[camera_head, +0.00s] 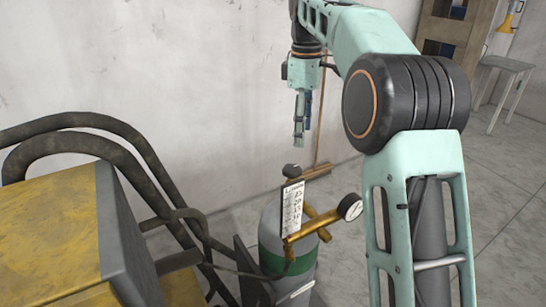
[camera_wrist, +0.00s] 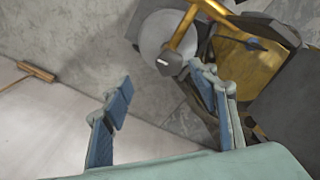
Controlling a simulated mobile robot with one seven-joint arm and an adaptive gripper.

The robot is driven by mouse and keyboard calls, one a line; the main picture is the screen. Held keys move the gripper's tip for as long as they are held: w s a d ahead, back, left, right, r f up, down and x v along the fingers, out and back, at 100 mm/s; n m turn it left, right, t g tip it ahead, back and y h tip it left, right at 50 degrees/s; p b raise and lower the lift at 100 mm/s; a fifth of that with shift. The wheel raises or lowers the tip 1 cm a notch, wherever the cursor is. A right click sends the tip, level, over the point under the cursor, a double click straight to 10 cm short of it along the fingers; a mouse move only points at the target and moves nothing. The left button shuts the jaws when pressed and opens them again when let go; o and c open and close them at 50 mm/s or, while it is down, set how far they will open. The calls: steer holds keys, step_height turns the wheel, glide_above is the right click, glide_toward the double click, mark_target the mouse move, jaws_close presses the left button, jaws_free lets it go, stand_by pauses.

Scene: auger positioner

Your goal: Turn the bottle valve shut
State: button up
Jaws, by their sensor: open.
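The gas bottle (camera_head: 268,262) is grey with a green band and stands upright by the wall in the head view. Brass fittings (camera_head: 318,224) sit on its top, with a round white-faced gauge (camera_head: 350,207) at the right. A white printed tag (camera_head: 292,208) hides part of the top. My gripper (camera_head: 299,140) is open and empty, above and apart from the knob. In the wrist view, its spread fingers (camera_wrist: 160,80) have brass piping (camera_wrist: 184,30) beyond them.
A yellow and grey machine (camera_head: 50,220) with thick dark hoses (camera_head: 120,140) stands left of the bottle. A broom (camera_head: 318,171) leans against the wall behind. A small table (camera_head: 505,64) is at the far right. Floor right of the bottle is clear.

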mark_target(292, 167)
steer(key=shift+n, duration=0.4)
steer(key=f, duration=0.3)
steer(key=a+f+b, duration=0.1)
steer(key=f, duration=0.3)
steer(key=a+f, duration=0.1)
steer(key=f, duration=0.2)
steer(key=shift+s+f, duration=0.25)
steer(key=shift+f, duration=0.05)
steer(key=shift+c, duration=0.3)
steer(key=c, duration=1.1)
